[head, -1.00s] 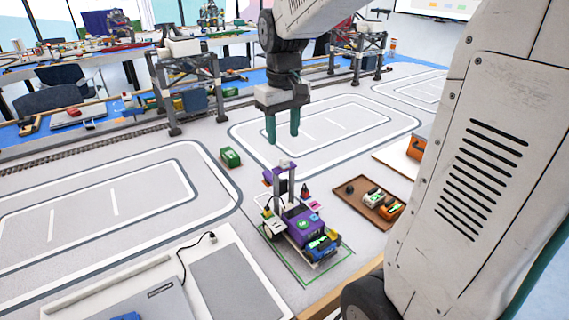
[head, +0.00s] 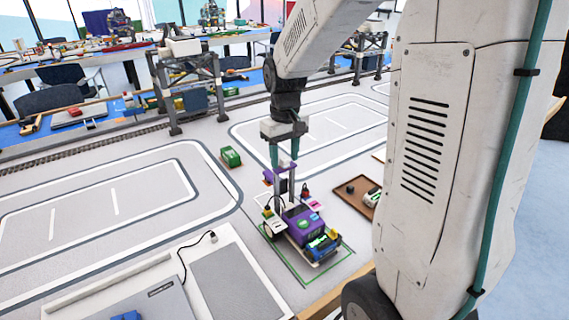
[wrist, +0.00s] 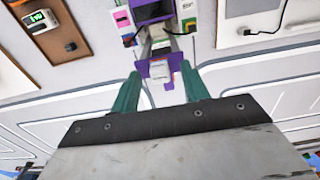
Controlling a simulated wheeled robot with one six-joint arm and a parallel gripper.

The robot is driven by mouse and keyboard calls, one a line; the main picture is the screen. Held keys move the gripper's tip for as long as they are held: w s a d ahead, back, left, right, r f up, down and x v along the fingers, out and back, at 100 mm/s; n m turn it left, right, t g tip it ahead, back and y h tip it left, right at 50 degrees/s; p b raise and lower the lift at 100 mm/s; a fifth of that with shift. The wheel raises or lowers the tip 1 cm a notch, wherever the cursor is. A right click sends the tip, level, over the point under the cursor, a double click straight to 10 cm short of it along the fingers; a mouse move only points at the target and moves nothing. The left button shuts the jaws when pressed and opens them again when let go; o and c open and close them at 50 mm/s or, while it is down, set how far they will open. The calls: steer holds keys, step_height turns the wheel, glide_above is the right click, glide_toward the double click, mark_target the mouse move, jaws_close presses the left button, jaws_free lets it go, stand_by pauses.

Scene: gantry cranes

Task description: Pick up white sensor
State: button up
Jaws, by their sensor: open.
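A small robot vehicle (head: 303,222) with a purple body and a grey mast stands inside a green outline on the mat. A small white block (wrist: 160,71), apparently the white sensor, sits against a purple bracket (wrist: 176,63) on the vehicle. The bracket shows beside the mast in the head view (head: 270,178), where the white block is hard to make out. My gripper (head: 284,160) is open above the mast end of the vehicle. In the wrist view its teal fingers (wrist: 162,76) are apart, with the white block between them in the picture; contact cannot be told.
A brown tray (wrist: 60,49) holds a white device with a green display (wrist: 41,20) and a dark knob. A green block (head: 231,156) lies left of my gripper. A grey gantry (head: 190,90) stands behind.

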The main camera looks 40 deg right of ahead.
mark_target(286, 160)
jaws_close()
steer(key=shift+r, duration=0.5)
steer(key=r, duration=0.2)
steer(key=shift+s+r, duration=0.35)
steer(key=shift+s, duration=0.05)
steer(key=s+r, duration=0.1)
steer(key=s, duration=1.4)
steer(key=shift+s+d+r, duration=0.15)
steer(key=shift+d, duration=0.15)
